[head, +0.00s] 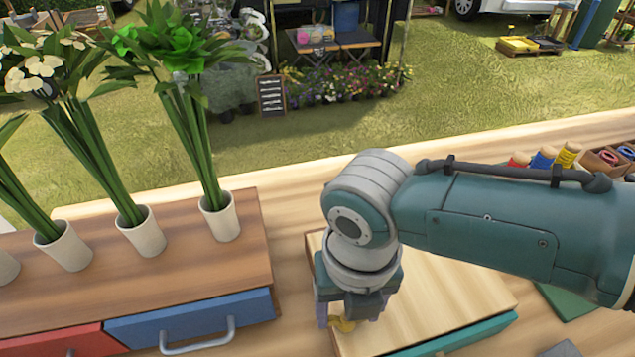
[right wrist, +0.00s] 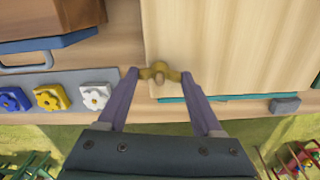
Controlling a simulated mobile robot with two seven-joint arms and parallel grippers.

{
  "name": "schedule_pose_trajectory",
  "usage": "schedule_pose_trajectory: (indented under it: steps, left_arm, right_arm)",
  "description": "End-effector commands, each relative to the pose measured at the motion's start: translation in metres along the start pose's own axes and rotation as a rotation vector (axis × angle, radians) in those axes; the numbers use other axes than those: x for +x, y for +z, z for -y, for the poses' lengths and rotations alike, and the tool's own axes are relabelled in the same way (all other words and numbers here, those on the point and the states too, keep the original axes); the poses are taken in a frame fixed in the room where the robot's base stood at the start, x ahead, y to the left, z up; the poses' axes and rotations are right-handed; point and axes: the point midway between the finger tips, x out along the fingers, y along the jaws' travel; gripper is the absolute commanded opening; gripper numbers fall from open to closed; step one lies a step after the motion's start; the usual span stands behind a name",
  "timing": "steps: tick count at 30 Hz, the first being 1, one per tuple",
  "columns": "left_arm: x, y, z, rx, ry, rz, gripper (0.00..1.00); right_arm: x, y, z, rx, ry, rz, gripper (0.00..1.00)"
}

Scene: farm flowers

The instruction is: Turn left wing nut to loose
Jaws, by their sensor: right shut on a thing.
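The wooden board (head: 440,305) with a teal layer under it lies on the table, partly hidden by my right arm. A brass-coloured wing nut (right wrist: 159,72) sits at the board's near left corner in the right wrist view. In the head view it shows in part (head: 344,325) under my right gripper (head: 348,312). My right gripper, also in the right wrist view (right wrist: 159,75), points down with its purple fingers on either side of the wing nut, shut on it. No second wing nut shows clearly. My left gripper is not in view.
A wooden drawer unit (head: 120,285) with red and blue drawers stands left, holding several white flower vases (head: 220,217). Thread spools (head: 543,157) sit at the back right. A grey strip with flower-shaped pieces (right wrist: 49,97) lies near the table's front edge.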

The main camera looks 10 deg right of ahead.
Motion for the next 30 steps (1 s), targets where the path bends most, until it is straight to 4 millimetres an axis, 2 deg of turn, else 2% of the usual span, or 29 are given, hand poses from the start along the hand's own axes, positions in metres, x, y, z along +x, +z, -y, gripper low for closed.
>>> schedule_pose_trajectory:
  steps: [9,26,27,30]
  left_arm:
    - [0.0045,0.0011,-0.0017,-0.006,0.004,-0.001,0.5]
    - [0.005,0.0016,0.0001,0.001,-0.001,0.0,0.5]
    - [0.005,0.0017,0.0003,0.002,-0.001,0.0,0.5]
    - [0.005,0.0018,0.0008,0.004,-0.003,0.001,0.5]
  right_arm:
    - [0.0007,0.0003,0.0008,-0.13,-0.002,0.001,0.12]
    - [0.0003,0.0002,0.0005,-0.162,-0.001,0.001,0.12]
    - [0.0003,0.0001,0.0005,-0.162,-0.001,0.001,0.7]
    - [0.0003,0.0001,0.0004,-0.161,-0.001,0.001,0.81]
